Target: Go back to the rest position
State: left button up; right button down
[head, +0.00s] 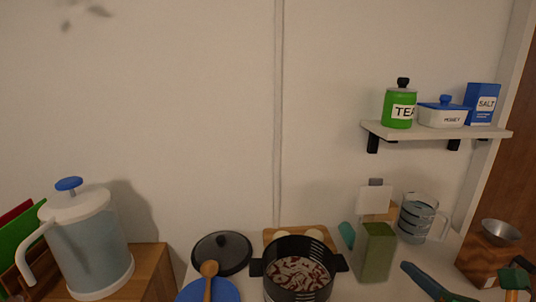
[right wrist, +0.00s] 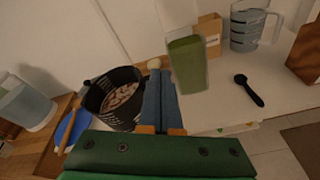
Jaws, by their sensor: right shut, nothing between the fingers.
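My right gripper (head: 409,268) is at the lower right of the head view, with its blue-grey fingers together and nothing between them. In the right wrist view its fingers (right wrist: 160,82) are closed in front of its green body. A green rectangular dispenser (head: 375,255) stands on the counter to the left of the gripper, apart from it in the head view. The dispenser also shows beyond the fingers in the right wrist view (right wrist: 188,68). My left gripper is in neither view.
A black pot (head: 297,268) with pieces inside stands left of the dispenser. A measuring cup (head: 415,218) and a wooden grinder (head: 490,258) stand to the right. A wall shelf (head: 440,133) holds containers. A pitcher (head: 90,245) is at left. A black spoon (right wrist: 249,90) lies on the counter.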

jog(key=s+a+f+m+g+h, duration=0.1)
jog(key=s+a+f+m+g, duration=0.15)
jog(key=f+m, duration=0.55)
jog(key=s+a+f+m+g+h, duration=0.15)
jog(key=a+f+m, duration=0.25)
jog(key=f+m, duration=0.45)
jog(key=s+a+f+m+g+y, duration=0.1)
jog(key=s+a+f+m+g, duration=0.1)
jog(key=s+f+m+g, duration=0.45)
jog(key=s+a+f+m+g, duration=0.2)
jog(key=s+f+m, duration=0.2)
jog(key=s+m, duration=0.55)
notch_tip(320, 180, down, 14)
jog(key=s+n, duration=0.1)
jog(key=n, duration=0.1)
jog(key=s+d+f+g, duration=0.1)
jog(key=s+d+f, duration=0.1)
jog(key=s+f, duration=1)
jog(key=shift+s+d+f+g, duration=0.25)
jog(key=shift+s+g, duration=0.1)
jog(key=shift+s, duration=0.4)
jog(key=shift+n, duration=0.25)
